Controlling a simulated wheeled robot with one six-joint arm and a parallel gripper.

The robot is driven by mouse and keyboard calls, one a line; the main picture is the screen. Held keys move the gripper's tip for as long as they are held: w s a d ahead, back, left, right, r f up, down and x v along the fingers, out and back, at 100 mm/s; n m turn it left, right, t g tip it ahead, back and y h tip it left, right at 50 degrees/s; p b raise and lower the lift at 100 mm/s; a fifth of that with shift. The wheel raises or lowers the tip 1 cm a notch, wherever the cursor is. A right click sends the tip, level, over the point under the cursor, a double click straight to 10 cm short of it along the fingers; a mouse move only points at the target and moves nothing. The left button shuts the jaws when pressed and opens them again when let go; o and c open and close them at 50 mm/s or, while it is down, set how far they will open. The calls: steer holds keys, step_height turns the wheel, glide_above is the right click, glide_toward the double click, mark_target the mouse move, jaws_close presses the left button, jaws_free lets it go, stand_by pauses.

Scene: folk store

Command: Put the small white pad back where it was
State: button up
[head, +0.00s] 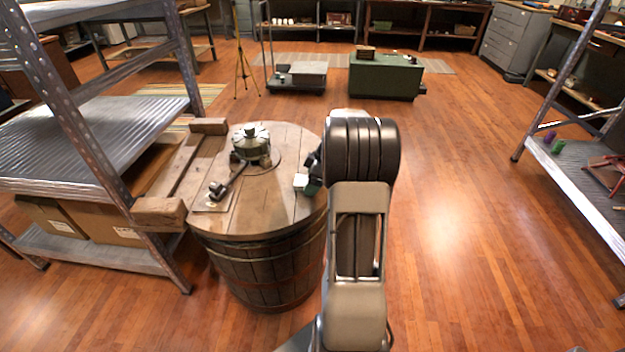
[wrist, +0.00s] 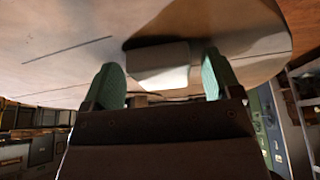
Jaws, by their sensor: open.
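The small white pad (head: 300,181) is at the right part of the round wooden barrel top (head: 285,207), close to the edge. In the wrist view the pad (wrist: 158,66) lies between my two green fingertips, with a gap on each side and a dark shadow beside it. I cannot tell whether it rests flat on the wood. My gripper (head: 313,184) is open around the pad; in the wrist view both fingers of my gripper (wrist: 162,76) show apart. My arm hides part of the barrel's right side in the head view.
A grey-green metal device (head: 250,142) stands on the barrel top, with a dark handled tool (head: 222,187) left of the pad. A metal shelf (head: 85,140) with wooden beams stands close on the left. The floor (head: 450,200) to the right is clear.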

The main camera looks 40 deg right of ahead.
steer(key=shift+r, duration=0.3)
steer(key=p+v, duration=0.3)
steer(key=v, duration=0.8)
steer(key=s+a+r+m+g+h, duration=0.1)
steer(key=s+a+m, duration=0.1)
steer(key=a, duration=0.7)
steer(key=s+a+r+m+h, duration=0.1)
steer(key=s+a+m, duration=0.15)
steer(key=a, duration=0.65)
steer(key=s+a+f+m+t+h, duration=0.1)
steer(key=s+a+f+m, duration=0.2)
steer(key=s+a, duration=0.5)
steer(key=shift+s+a+m, duration=0.4)
steer(key=shift+a+m, duration=0.25)
steer(key=shift+m, duration=0.2)
